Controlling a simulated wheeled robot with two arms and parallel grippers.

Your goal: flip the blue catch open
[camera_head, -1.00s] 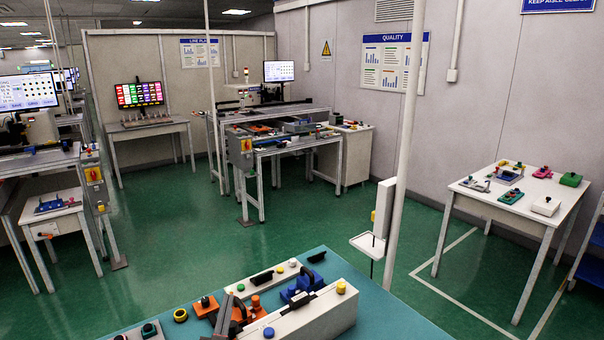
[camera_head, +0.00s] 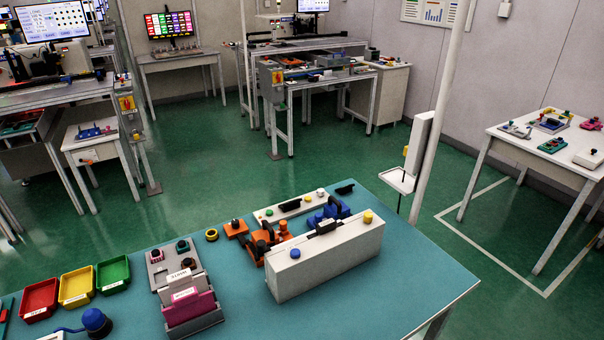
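The blue catch (camera_head: 328,211) is on the teal table, behind the right part of a long white box (camera_head: 325,262). Its lower part is hidden by the box, and I cannot tell whether it is open or shut. An orange catch-like fixture (camera_head: 268,243) with dark parts stands to its left, partly hidden by the same box. The white box has a blue button on its left end, a yellow one on its right end and a black part on top between them. Neither of my grippers is in view.
The teal table (camera_head: 400,285) also holds red (camera_head: 39,301), yellow (camera_head: 77,288) and green (camera_head: 113,274) bins, a grey-and-pink holder (camera_head: 190,300) and a blue dome (camera_head: 95,321). A white strip (camera_head: 290,206) with buttons lies behind the box. The table's right front is clear.

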